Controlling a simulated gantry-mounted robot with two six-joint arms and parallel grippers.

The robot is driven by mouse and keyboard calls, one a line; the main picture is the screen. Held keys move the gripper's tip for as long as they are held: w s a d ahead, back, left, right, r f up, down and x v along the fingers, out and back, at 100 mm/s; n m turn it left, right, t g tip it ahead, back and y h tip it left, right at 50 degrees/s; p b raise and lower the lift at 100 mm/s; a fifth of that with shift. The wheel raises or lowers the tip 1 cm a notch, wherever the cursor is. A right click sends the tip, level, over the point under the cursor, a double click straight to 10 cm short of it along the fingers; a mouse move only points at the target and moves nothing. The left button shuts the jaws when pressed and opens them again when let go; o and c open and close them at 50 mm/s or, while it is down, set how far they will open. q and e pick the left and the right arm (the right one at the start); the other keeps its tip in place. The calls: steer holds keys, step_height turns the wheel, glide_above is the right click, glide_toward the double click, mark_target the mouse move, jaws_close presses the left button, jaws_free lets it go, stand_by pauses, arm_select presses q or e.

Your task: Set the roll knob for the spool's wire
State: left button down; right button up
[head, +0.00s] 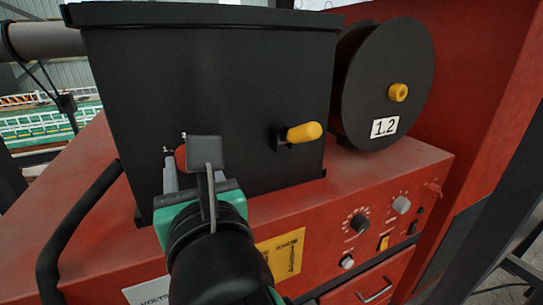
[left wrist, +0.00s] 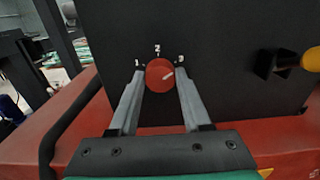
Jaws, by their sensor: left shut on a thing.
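The red roll knob (left wrist: 157,84) sits on the front of the black box, with white marks 1, 2 and 3 around its top. Its white pointer line is tilted up to the right, roughly toward the 3. My left gripper (left wrist: 160,76) is shut on the knob, one grey finger on each side. In the head view the knob (head: 181,158) is mostly hidden behind my left gripper (head: 186,165). The black wire spool (head: 370,85) on the right carries a white label (head: 384,127) reading 1.2. My right gripper is not in view.
A yellow-handled lever (head: 304,132) sticks out of the black box (head: 215,70) right of the knob. A black curved handle (head: 75,225) stands at the left. The red machine (head: 420,165) below has dials and a drawer.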

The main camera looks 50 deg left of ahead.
arm_select(q)
steer(key=shift+c, duration=1.8)
jaws_free()
steer(key=shift+d, duration=0.1)
steer(key=s+d, duration=0.2)
steer(key=d, duration=0.9)
steer(key=shift+s, duration=0.1)
